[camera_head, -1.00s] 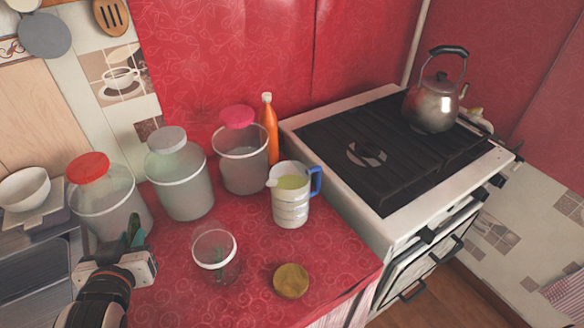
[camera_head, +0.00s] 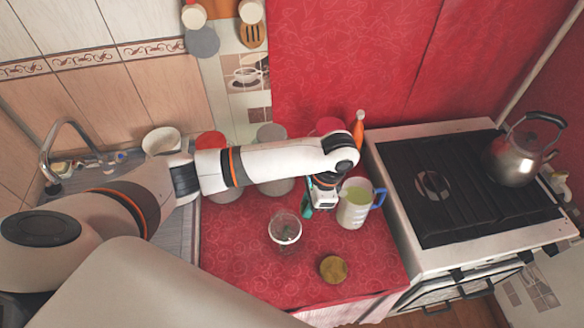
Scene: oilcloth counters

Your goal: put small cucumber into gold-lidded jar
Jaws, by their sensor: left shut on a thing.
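My left gripper (camera_head: 312,205) hangs over the red counter, between the open glass jar and the measuring jug. It is shut on a green thing that looks like the small cucumber (camera_head: 308,211), mostly hidden by the fingers. The open glass jar (camera_head: 285,228) stands below and left of the gripper, apart from it. Something small and dark shows faintly through its glass; I cannot tell what. A gold lid (camera_head: 333,268) lies flat on the counter, to the right and front of the jar. My right gripper is not in view.
A measuring jug (camera_head: 354,204) with a blue handle stands close right of the gripper. Lidded canisters and an orange bottle (camera_head: 358,130) stand behind, partly hidden by my arm. The stove (camera_head: 450,200) with a kettle (camera_head: 515,158) is right. The counter's front left (camera_head: 240,265) is clear.

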